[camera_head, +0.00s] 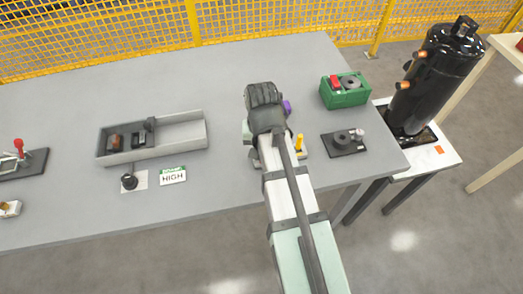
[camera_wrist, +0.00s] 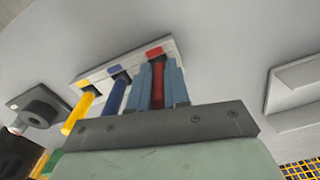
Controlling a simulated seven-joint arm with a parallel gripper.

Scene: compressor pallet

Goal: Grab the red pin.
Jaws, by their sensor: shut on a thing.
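In the wrist view, the red pin (camera_wrist: 157,88) stands between the two blue-grey fingers of my gripper (camera_wrist: 160,78), which is shut on it. The pin's top lies toward the gripper body. Its far end is close to the red mark (camera_wrist: 154,52) on a pale rack (camera_wrist: 133,60). I cannot tell whether that end is seated in the rack. In the head view, my arm and wrist hide the red pin and the fingers.
A blue pin (camera_wrist: 112,96) and a yellow pin (camera_wrist: 77,113) stand beside the red one. In the head view, a grey tray (camera_head: 180,142) lies left, and a green box (camera_head: 345,97) and a dark plate (camera_head: 343,150) lie right. The table (camera_head: 225,85) is clear behind.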

